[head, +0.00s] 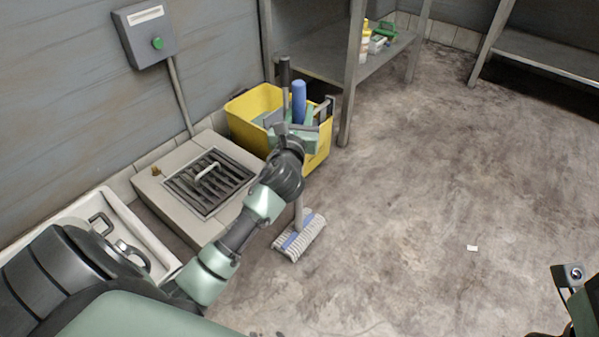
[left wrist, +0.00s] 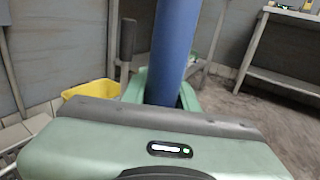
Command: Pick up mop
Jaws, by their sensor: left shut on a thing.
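The mop (head: 299,95) stands upright beside the yellow bucket. Its blue grip rises above my left gripper, and its striped white and blue head (head: 300,236) rests on the floor. My left gripper (head: 297,127) is shut on the mop's handle just below the blue grip; my wrist hides part of the shaft. In the left wrist view the blue grip (left wrist: 174,50) stands large just beyond the gripper body, and the fingertips are largely hidden. Part of my right arm shows at the lower right of the head view, without its fingers.
The yellow bucket (head: 245,105) stands behind the mop, with a dark handle (head: 284,72) in it. A floor drain (head: 208,183) and a white basin (head: 105,205) lie left. A metal shelf (head: 345,55) stands behind. The floor at right is mostly clear, with a small white scrap (head: 472,248).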

